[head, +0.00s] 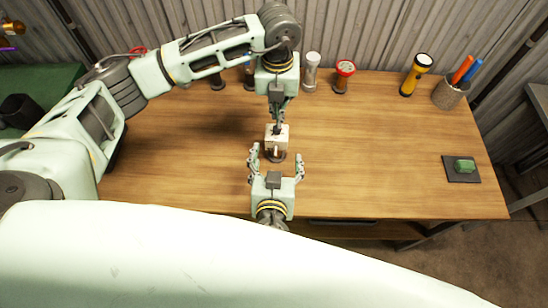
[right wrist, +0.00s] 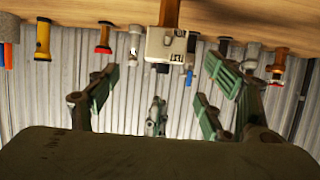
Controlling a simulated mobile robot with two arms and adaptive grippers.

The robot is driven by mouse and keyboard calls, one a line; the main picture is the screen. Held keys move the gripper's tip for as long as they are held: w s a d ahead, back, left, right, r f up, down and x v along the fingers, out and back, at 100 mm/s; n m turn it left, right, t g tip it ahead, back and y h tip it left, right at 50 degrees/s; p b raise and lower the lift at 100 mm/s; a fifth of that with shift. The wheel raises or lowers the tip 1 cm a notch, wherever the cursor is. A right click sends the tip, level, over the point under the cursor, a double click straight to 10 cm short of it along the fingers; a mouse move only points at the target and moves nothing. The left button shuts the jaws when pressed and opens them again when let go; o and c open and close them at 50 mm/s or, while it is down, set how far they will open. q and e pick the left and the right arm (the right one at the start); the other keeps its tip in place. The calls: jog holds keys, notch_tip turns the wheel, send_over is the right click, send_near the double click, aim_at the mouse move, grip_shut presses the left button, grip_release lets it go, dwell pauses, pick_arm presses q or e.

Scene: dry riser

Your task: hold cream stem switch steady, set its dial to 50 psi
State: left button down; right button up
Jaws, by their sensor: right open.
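The dial's setting is too small to read. My left gripper (head: 277,128) comes down from above with its fingertips at the top of the switch. I cannot tell whether they grip it. My right gripper (head: 276,160) is open and empty in front of the switch, fingers spread to either side, apart from it.
Along the table's back stand a clear-bodied cylinder (head: 311,73), a red-topped one (head: 344,75), a yellow flashlight (head: 414,77) and a cup of pens (head: 449,95). A green block on a dark pad (head: 462,176) lies at the right. The wooden table (head: 380,160) is bare between.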

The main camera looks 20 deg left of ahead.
aim_at(277, 135)
jog(key=x, duration=1.1)
jog(key=shift+w+a+f, duration=0.1)
jog(key=shift+w+a, duration=0.2)
jog(key=shift+a, duration=0.2)
jog(key=c, duration=1.6)
